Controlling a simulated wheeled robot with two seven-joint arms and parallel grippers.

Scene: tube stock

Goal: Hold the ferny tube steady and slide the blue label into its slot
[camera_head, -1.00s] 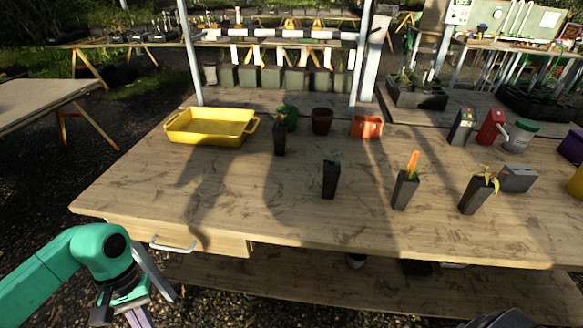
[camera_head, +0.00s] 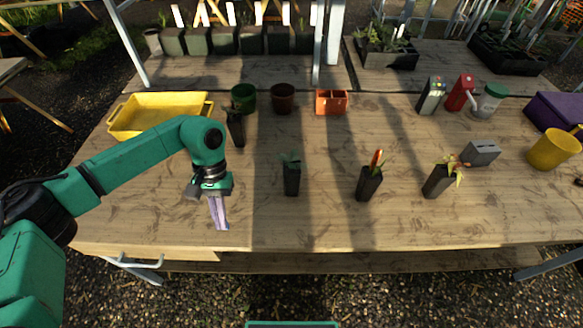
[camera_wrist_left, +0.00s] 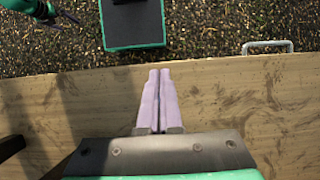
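The tube with bluish-green, ferny leaves (camera_head: 291,178) stands upright in the middle of the bench. My left gripper (camera_head: 220,222) is left of it, apart from it, near the bench's front edge, pointing down. In the left wrist view its lilac fingers (camera_wrist_left: 159,78) lie together with nothing visible between them. A tube with a red-orange label (camera_head: 369,184) and a tube with a yellowish plant (camera_head: 438,181) stand to the right, slightly tilted in the picture. I cannot make out a blue label. Part of my right arm shows at the wrist view's top left; its gripper (camera_wrist_left: 68,17) is too small to read.
A yellow tray (camera_head: 160,112), a dark tube (camera_head: 235,128), green (camera_head: 243,98) and brown pots (camera_head: 282,98) and an orange box (camera_head: 331,102) stand behind. A grey block (camera_head: 481,153) and a yellow mug (camera_head: 553,149) are at right. The front strip is mostly clear.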

